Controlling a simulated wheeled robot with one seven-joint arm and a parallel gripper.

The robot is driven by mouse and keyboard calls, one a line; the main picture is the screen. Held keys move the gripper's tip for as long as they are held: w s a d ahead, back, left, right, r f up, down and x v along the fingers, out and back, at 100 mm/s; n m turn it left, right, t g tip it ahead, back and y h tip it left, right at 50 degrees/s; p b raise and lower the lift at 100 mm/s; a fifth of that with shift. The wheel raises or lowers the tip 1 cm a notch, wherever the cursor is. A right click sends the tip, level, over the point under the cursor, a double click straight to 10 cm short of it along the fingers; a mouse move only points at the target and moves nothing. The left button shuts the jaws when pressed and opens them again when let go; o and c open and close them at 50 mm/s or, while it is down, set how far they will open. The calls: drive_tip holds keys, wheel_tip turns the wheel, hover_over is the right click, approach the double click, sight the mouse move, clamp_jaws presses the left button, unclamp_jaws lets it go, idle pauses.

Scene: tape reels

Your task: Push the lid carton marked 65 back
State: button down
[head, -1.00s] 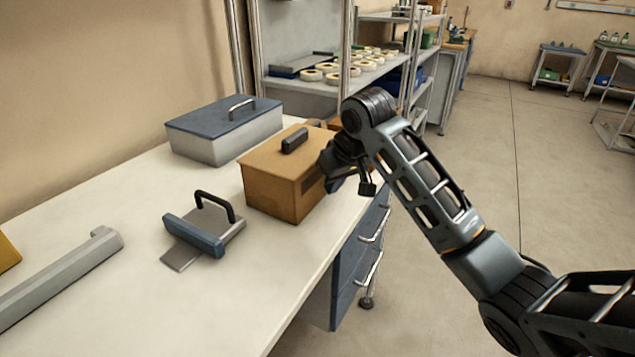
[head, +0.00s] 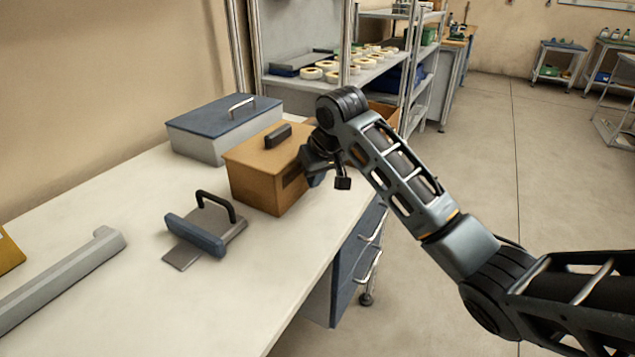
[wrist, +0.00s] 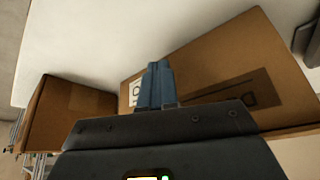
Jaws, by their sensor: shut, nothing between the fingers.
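A brown carton (head: 257,186) with a flat lid and a dark handle (head: 278,136) stands upright on the white worktop, near its right edge. My gripper (head: 313,179) is at the carton's right side, its fingers shut and empty. In the wrist view the blue fingertips (wrist: 157,70) lie against or just in front of the carton's face (wrist: 225,60), beside a white label and a dark patch. I cannot read the number 65 on it. My arm hides part of the carton's right side.
A grey box with a blue lid (head: 222,120) stands close behind the carton. A second brown carton (head: 385,115) is partly hidden behind my arm. Shelves hold several tape reels (head: 330,75).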

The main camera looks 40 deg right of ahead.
drive_tip(key=shift+w+a, duration=0.4)
drive_tip(key=shift+w, duration=0.6)
drive_tip(key=shift+w+a, duration=0.35)
drive_tip(key=shift+w, duration=0.7)
drive_tip(key=shift+w+a, duration=0.4)
drive_tip(key=shift+w, duration=0.6)
drive_tip(key=shift+s+d+r+p, duration=0.15)
drive_tip(key=shift+s+d+p, duration=0.2)
drive_tip(key=shift+s+p, duration=0.55)
drive_tip(key=shift+s+d+p, duration=0.2)
drive_tip(key=shift+s+p, duration=0.2)
drive_tip(key=shift+s, duration=0.15)
drive_tip(key=shift+s+d+p, duration=0.2)
drive_tip(key=shift+s+p, duration=0.2)
drive_tip(key=shift+s, duration=0.1)
wheel_tip(320, 180, up, 8)
drive_tip(key=p, duration=0.7)
drive_tip(key=shift+f+p, duration=0.25)
drive_tip(key=shift+p, duration=0.05)
drive_tip(key=shift+r+p, duration=0.3)
drive_tip(key=shift+r, duration=0.85)
drive_tip(key=shift+f, duration=0.1)
